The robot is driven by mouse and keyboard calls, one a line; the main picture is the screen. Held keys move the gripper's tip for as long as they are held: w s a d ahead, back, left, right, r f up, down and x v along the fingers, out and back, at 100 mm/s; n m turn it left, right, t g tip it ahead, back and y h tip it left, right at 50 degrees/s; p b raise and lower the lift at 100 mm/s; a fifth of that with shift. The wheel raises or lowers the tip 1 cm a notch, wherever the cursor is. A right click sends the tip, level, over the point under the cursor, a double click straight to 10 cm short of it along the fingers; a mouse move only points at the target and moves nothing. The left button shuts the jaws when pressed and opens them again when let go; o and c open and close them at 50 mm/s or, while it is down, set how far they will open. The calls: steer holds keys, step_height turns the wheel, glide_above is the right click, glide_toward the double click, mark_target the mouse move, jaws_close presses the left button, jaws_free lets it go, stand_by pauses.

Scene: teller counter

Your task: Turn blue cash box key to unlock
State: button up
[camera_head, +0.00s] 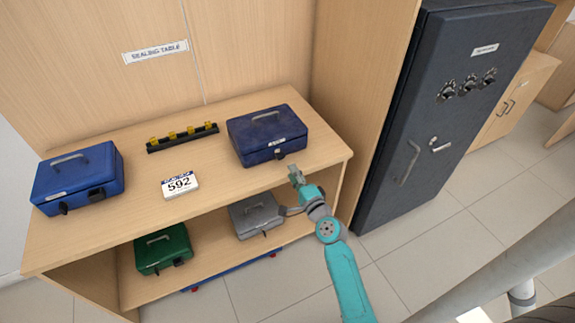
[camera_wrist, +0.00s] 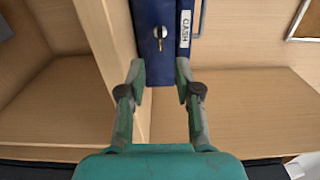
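A blue cash box (camera_head: 268,128) sits shut on the right part of the sealing table's top, with a small dark lock and key (camera_head: 280,155) on its front. In the wrist view the same blue box (camera_wrist: 153,64) shows a small key (camera_wrist: 160,38) in a round lock, beside a CASH label. My gripper (camera_head: 296,174) is just in front of this box, near the table edge. In the wrist view my gripper (camera_wrist: 160,70) is open and empty, its fingertips apart from the key. Another blue cash box (camera_head: 78,176) stands at the table's left end.
On the wooden table (camera_head: 120,220) are a black rack with yellow pieces (camera_head: 182,136) and a 592 card (camera_head: 180,184). Green (camera_head: 162,248) and grey (camera_head: 255,213) boxes sit on the shelf below. A dark safe (camera_head: 440,110) stands at right.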

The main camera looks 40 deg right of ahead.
steer(key=shift+v, duration=1.85)
steer(key=s+a+f+n+g+y, duration=0.1)
steer(key=s+a+f+n, duration=0.25)
steer(key=s+a, duration=0.45)
steer(key=s+a+f+n+g, duration=0.1)
steer(key=s+a+f+n, duration=0.1)
steer(key=s+a+n, duration=0.6)
steer(key=s+a+r+n+y, duration=0.1)
steer(key=s+a+r+n, duration=0.1)
steer(key=s, duration=0.5)
steer(key=s+a+r+n+y, duration=0.1)
steer(key=s+a+r+n, duration=0.2)
steer(key=s, duration=0.4)
steer(key=s+a+r+n+y, duration=0.2)
steer(key=s+r+n, duration=0.3)
steer(key=s+r, duration=0.1)
steer(key=shift+s+a+r+g, duration=0.25)
steer(key=shift+s+r+g, duration=0.1)
steer(key=shift+s, duration=0.45)
steer(key=shift+d, duration=0.15)
